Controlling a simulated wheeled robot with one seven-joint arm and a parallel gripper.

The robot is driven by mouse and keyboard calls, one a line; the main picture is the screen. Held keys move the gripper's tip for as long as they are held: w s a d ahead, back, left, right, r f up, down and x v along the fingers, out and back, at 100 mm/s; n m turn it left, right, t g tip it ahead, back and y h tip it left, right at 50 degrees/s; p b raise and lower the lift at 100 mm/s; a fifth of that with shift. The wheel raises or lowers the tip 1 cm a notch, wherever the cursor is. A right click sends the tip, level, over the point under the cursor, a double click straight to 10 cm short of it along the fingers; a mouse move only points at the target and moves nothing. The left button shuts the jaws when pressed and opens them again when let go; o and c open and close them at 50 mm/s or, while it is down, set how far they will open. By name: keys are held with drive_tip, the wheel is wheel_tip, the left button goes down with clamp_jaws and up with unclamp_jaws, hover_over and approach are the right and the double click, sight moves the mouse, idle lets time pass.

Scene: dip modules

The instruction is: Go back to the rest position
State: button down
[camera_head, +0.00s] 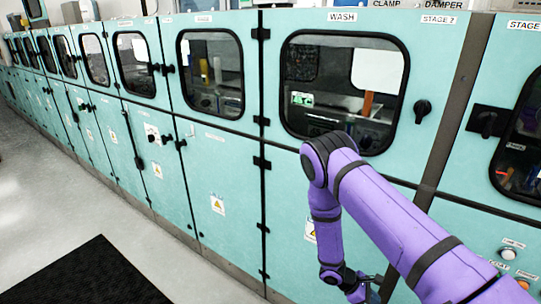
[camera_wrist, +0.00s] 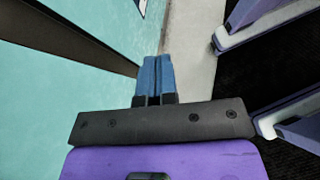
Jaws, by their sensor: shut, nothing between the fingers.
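My purple arm reaches forward on the right of the head view, bends at the elbow and hangs down in front of the teal cabinets. My gripper (camera_wrist: 154,62) shows in the wrist view with its two blue fingers side by side, shut and empty. In the head view the gripper end is at the lower edge, small and partly cut off. The fingers point toward the strip of grey floor (camera_wrist: 190,45) beside the cabinet front (camera_wrist: 60,110).
A long row of teal cabinets (camera_head: 225,165) with windowed doors runs across the head view. A black knob (camera_head: 422,107) sits by the WASH window (camera_head: 343,85). A black mat (camera_head: 85,275) lies at the lower left. Grey floor (camera_head: 60,190) is clear at left.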

drive_tip(key=w+a+r+m+t+y, duration=0.1)
drive_tip(key=w+r+m+y, duration=0.2)
drive_tip(key=r, duration=1.6)
drive_tip(key=a+r+m+t+y, duration=0.1)
drive_tip(key=r+m+y, duration=0.35)
drive_tip(key=r, duration=1.45)
drive_tip(key=s+r+m+t+y, duration=0.3)
drive_tip(key=s+r+m+t, duration=0.3)
drive_tip(key=s+r, duration=1.7)
drive_tip(key=shift+s+a+r+m+t, duration=0.15)
drive_tip(key=shift+s+a+m+t, duration=0.1)
drive_tip(key=shift+s+m+t, duration=0.2)
